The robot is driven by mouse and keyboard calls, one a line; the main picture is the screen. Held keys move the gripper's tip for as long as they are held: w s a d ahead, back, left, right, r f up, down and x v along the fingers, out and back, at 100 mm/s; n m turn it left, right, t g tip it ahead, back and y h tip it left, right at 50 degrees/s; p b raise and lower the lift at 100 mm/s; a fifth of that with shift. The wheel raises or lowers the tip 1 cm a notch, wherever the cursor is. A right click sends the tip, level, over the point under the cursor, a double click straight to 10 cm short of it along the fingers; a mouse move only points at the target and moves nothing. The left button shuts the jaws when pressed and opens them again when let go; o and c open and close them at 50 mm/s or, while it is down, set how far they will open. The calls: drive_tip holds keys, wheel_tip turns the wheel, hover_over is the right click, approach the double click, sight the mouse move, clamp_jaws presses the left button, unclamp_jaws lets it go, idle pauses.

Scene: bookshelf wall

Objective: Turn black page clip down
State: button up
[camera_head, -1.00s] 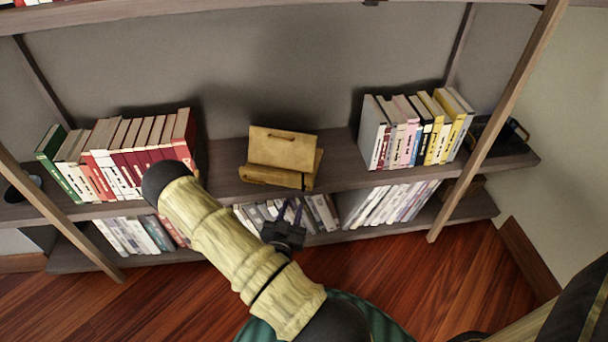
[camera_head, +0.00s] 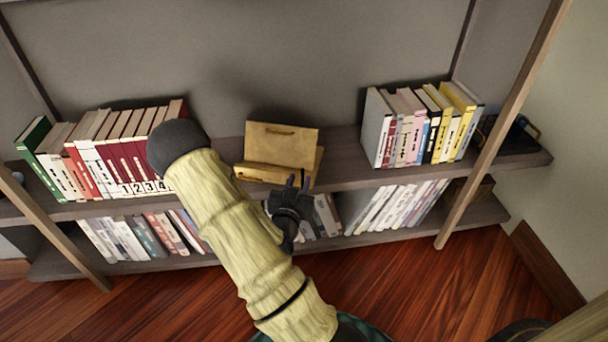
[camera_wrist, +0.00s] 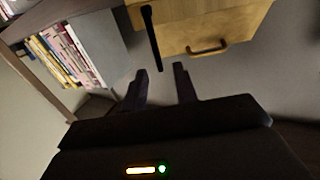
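The wooden book stand (camera_head: 282,146) sits on the upper shelf, with a slot-like handle on its tilted back panel and a ledge in front. It also shows at the top of the wrist view (camera_wrist: 225,22). The black page clip (camera_wrist: 151,35) is a thin bar there, sticking out past the stand's edge. In the head view I cannot make the clip out behind my gripper. My gripper (camera_head: 298,180) is just in front of the ledge's right end. In the wrist view, its two fingers (camera_wrist: 160,72) are apart, with the clip's free end between the tips in the picture. Contact is not clear.
Books with red and green spines (camera_head: 110,155) stand left of the book stand, and yellow and white ones (camera_head: 420,125) right of it. More books (camera_head: 395,210) fill the lower shelf. A slanted wooden post (camera_head: 500,125) stands at the right. The floor in front is clear.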

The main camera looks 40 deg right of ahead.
sight(302, 173)
drive_tip(key=shift+w+d+f+b, duration=0.2)
drive_tip(key=shift+d+b, duration=0.05)
drive_tip(key=shift+b, duration=0.15)
drive_tip(key=x, duration=0.6)
drive_tip(key=shift+r+b, duration=0.2)
drive_tip(key=shift+b, duration=0.15)
drive_tip(key=shift+s, duration=0.1)
clamp_jaws()
